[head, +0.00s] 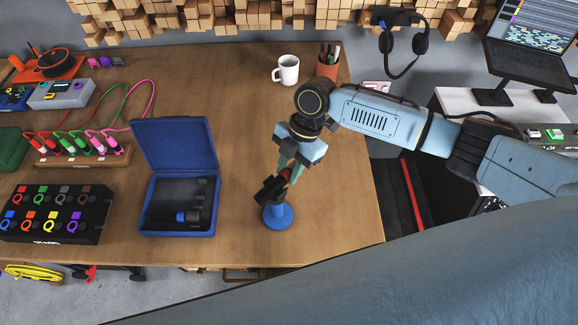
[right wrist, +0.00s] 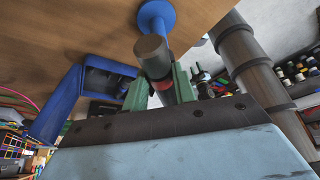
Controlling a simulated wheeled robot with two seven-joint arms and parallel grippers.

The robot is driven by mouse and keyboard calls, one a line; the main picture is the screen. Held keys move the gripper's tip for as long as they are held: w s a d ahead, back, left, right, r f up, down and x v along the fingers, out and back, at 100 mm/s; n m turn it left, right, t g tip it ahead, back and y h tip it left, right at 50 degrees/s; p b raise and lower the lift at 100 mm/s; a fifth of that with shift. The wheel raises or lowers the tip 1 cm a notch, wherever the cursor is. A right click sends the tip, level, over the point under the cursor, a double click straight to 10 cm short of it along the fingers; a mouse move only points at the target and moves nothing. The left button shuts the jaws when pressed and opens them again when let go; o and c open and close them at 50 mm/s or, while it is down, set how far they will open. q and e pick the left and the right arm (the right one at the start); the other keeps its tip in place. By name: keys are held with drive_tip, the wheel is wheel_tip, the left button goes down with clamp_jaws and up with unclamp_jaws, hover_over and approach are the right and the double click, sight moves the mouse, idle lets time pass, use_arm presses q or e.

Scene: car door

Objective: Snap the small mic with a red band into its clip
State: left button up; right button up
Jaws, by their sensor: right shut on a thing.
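The small dark mic with a red band (right wrist: 158,84) is between the green fingers of my right gripper (right wrist: 160,86), which is shut on it. In the head view my right gripper (head: 288,174) is just above a stand with a round blue base (head: 279,215). The stand's blue base also shows in the right wrist view (right wrist: 157,14), beyond the mic's dark end. A dark part (head: 269,188) is over the stand; I cannot tell how much is mic and how much is clip. Whether the mic touches the clip is hidden. My left gripper is out of view.
An open blue case (head: 148,220) left of the stand holds a dark mic with a blue band (head: 188,216). A white mug (head: 287,70) and a pen cup (head: 328,66) stand at the back. Bare wood lies between case and stand.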

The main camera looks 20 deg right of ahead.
drive_tip(key=shift+f+b, duration=0.35)
drive_tip(key=shift+f, duration=0.2)
drive_tip(key=o, duration=1.1)
drive_tip(key=v, duration=1.3)
drive_tip(key=shift+d+r, duration=0.1)
drive_tip(key=shift+r, duration=0.05)
